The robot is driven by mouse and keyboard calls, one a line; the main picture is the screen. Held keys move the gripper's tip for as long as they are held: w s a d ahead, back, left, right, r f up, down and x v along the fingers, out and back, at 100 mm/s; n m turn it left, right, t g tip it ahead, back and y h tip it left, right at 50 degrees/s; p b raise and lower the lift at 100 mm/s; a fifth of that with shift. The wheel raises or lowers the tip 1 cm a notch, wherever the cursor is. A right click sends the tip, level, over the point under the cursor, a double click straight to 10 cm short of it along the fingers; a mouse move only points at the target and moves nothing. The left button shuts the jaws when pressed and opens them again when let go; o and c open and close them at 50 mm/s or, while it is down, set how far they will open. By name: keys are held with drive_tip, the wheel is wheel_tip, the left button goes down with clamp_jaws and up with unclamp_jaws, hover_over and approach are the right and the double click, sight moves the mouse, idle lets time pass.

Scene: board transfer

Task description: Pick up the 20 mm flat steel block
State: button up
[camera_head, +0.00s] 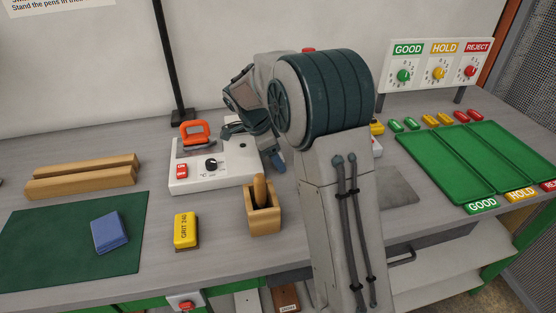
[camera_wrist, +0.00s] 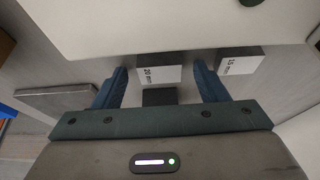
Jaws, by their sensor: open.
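In the wrist view, the block marked "20 mm" (camera_wrist: 158,73) lies on the grey bench with its pale labelled face showing, upside down. My gripper (camera_wrist: 162,85) is open, one blue finger on each side of that block, with gaps between. I cannot tell its height above the bench. A dark block (camera_wrist: 160,97) shows nearer my palm, between the fingers. A block marked "10 mm" (camera_wrist: 240,65) lies to the right, beyond the right finger. In the head view, my arm hides the blocks and most of my gripper; a blue finger shows beside the white hotplate.
A wooden holder (camera_head: 264,220) and a yellow grit block (camera_head: 186,231) stand in front. Green trays (camera_head: 440,172) lie right. In the wrist view, a grey plate (camera_wrist: 65,101) lies left.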

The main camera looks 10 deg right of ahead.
drive_tip(key=c, duration=1.2)
